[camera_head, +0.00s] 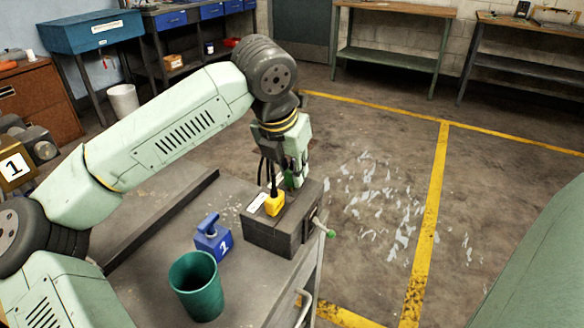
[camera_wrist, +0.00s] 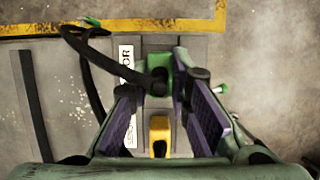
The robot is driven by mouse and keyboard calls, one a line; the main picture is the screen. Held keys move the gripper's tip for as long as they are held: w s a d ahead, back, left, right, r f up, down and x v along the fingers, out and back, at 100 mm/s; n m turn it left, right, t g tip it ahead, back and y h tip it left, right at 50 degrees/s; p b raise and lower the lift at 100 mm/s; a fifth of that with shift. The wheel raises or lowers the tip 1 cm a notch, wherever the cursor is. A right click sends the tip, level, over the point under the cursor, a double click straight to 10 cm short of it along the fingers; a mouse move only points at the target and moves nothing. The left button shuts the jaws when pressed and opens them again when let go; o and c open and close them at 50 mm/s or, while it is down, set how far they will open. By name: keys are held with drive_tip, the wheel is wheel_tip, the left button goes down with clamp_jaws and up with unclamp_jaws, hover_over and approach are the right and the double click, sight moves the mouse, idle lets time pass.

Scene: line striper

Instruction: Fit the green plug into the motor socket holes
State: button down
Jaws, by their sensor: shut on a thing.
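The green plug (camera_wrist: 181,76) shows between my gripper's fingers in the wrist view, with a black cable beside it. My gripper (camera_head: 290,172) is shut on it, low over the far part of the dark grey motor socket block (camera_head: 272,238). In the head view only a little green of the plug (camera_head: 290,180) shows. The block's top carries a white label (camera_wrist: 127,80), partly readable as "...OR". A yellow plug (camera_head: 274,204) with a black cable stands on the block, nearer the head camera; it also shows in the wrist view (camera_wrist: 159,135). The holes under the green plug are hidden, so I cannot tell whether it is seated.
The block stands near the right edge of the grey bench (camera_head: 150,262). A green-tipped lever (camera_head: 330,233) sticks out from its right side. A blue handled block marked 2 (camera_head: 212,242) and a green cup (camera_head: 196,288) stand to its left. A long dark bar (camera_head: 150,222) lies behind them.

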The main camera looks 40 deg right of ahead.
drive_tip(key=shift+f+b, duration=0.65)
drive_tip(key=shift+b, duration=0.1)
idle(0.3)
drive_tip(key=c, duration=1.4)
unclamp_jaws()
drive_tip(key=shift+o, duration=0.2)
drive_tip(key=shift+o, duration=1.4)
drive_tip(key=shift+r, duration=0.1)
drive_tip(key=shift+p+v, duration=1.6)
drive_tip(key=shift+v, duration=1.85)
drive_tip(key=shift+a, duration=0.1)
